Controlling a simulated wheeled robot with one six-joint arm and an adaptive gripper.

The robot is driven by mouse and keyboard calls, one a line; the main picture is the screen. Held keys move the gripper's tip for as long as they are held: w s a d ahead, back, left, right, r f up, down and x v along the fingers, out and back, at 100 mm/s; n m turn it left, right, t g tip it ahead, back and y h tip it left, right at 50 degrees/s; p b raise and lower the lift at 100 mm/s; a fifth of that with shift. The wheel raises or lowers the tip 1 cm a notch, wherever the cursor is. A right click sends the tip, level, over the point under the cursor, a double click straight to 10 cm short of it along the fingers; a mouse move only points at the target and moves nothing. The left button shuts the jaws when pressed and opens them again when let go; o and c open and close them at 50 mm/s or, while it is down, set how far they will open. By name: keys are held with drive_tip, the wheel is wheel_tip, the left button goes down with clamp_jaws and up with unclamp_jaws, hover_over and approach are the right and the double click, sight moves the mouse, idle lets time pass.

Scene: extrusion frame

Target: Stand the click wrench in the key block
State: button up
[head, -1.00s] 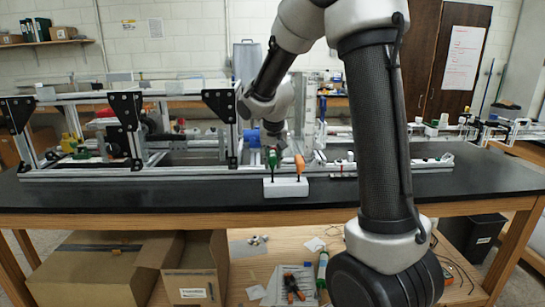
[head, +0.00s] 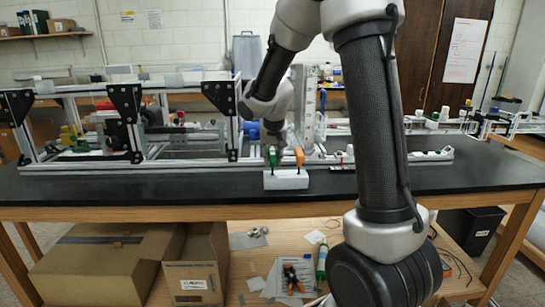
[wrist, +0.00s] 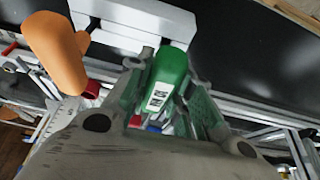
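The key block (head: 286,180) is a white block near the front edge of the black bench. A green-handled tool (head: 272,155) and an orange-handled tool (head: 299,156) stand upright at it, side by side. I cannot tell for sure which is the click wrench. My gripper (head: 279,140) is low behind the green handle in the head view. In the wrist view the green handle (wrist: 168,75), with a white label, lies between my fingers (wrist: 167,80). Whether they touch it is unclear. The orange handle (wrist: 57,50) is left of the fingers, and the white block (wrist: 135,18) shows beyond.
The aluminium extrusion frame (head: 100,169) with black corner plates stands along the bench behind the block. A clear upright part (head: 308,105) rises close to my gripper. The black bench top (head: 150,190) is free in front and to the left of the block.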

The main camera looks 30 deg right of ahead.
drive_tip(key=o, duration=0.5)
drive_tip(key=v, duration=1.2)
drive_tip(key=s+n+y, duration=0.1)
drive_tip(key=s+n, duration=0.3)
drive_tip(key=s, duration=2.4)
drive_tip(key=shift+d+f+n+y, duration=0.2)
drive_tip(key=shift+d+n+y, duration=0.1)
drive_tip(key=shift+d+y, duration=0.15)
